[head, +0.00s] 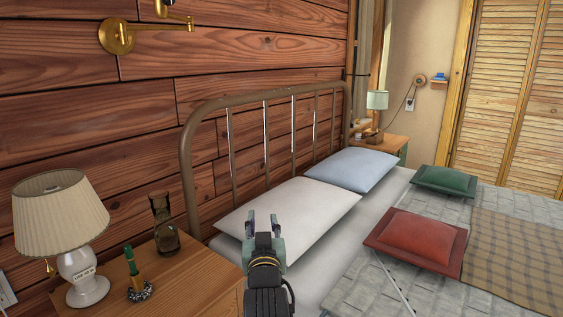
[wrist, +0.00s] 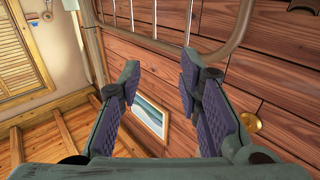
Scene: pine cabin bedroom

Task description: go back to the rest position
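My gripper (head: 263,222) shows in the head view at the bottom centre, in front of the white pillow and pointing away from me. In the wrist view my gripper (wrist: 158,82) has its two fingers spread wide apart. Nothing is between the fingers, so it is open and empty. Beyond the fingers the wrist view shows the plank wall (wrist: 265,75), a framed picture (wrist: 151,117) and the metal bed frame (wrist: 165,42). My gripper hides part of the white pillow and bed edge in the head view.
A nightstand (head: 205,283) at lower left holds a lamp (head: 60,220), a dark glass vase (head: 164,226) and a green item in a small holder (head: 134,277). The bed carries white (head: 290,212), blue (head: 352,169), green (head: 444,180) and red (head: 417,238) pillows. A metal headboard (head: 186,165) stands behind.

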